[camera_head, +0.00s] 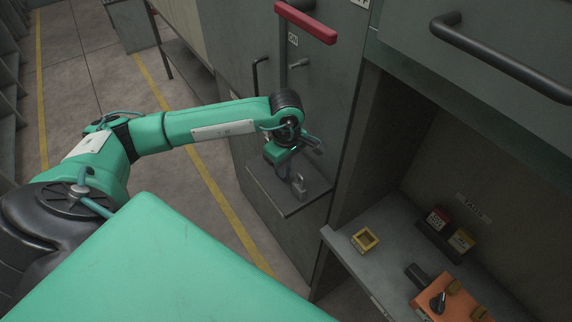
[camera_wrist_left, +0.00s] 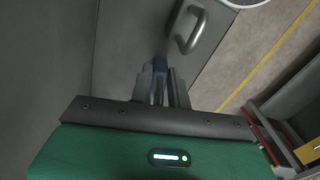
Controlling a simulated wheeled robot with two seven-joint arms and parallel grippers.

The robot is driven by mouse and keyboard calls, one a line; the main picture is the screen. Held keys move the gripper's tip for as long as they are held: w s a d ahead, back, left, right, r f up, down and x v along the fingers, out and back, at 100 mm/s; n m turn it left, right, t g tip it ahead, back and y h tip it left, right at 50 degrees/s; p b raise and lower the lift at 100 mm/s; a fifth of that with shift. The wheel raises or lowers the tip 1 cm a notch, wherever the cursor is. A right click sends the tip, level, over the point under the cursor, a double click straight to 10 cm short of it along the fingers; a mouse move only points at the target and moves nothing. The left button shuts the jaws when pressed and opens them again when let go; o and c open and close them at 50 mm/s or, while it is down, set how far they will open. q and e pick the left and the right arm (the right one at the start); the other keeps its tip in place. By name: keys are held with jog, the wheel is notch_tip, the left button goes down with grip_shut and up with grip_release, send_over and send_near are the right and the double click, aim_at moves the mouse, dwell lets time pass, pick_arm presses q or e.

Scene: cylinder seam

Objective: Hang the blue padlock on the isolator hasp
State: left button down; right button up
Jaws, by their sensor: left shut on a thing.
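My left gripper (camera_head: 297,182) points down at the small grey shelf on the cabinet front. It is shut on a dark blue thing, apparently the blue padlock (camera_wrist_left: 160,65), which shows between the fingers (camera_wrist_left: 162,88) in the wrist view. A grey metal loop (camera_wrist_left: 190,28) shows just beyond the fingers; I cannot tell if it is the padlock's shackle. In the head view the fingers largely hide the padlock. A small metal fitting (camera_head: 299,64), possibly the isolator hasp, sticks out of the cabinet below the red handle (camera_head: 305,22). My right gripper is not in view.
The small shelf (camera_head: 268,190) lies under the gripper. A black door handle (camera_head: 258,75) is on the cabinet. At right, a bench (camera_head: 338,240) holds a yellow block (camera_head: 365,240), a tag rack (camera_head: 440,240) and an orange box (camera_head: 440,303). Open floor lies left.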

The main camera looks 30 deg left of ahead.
pick_arm(q)
jog(key=shift+f, duration=0.2)
jog(key=c, duration=1.3)
grip_release()
jog(key=shift+c, duration=0.2)
jog(key=shift+r, duration=0.1)
jog(key=r+b, duration=0.2)
jog(key=r, duration=0.1)
jog(key=r+b, duration=0.1)
jog(key=shift+s+r, duration=0.4)
notch_tip(320, 180, up, 9)
jog(key=b, duration=0.1)
jog(key=shift+b, duration=0.4)
jog(key=shift+s+f, duration=0.15)
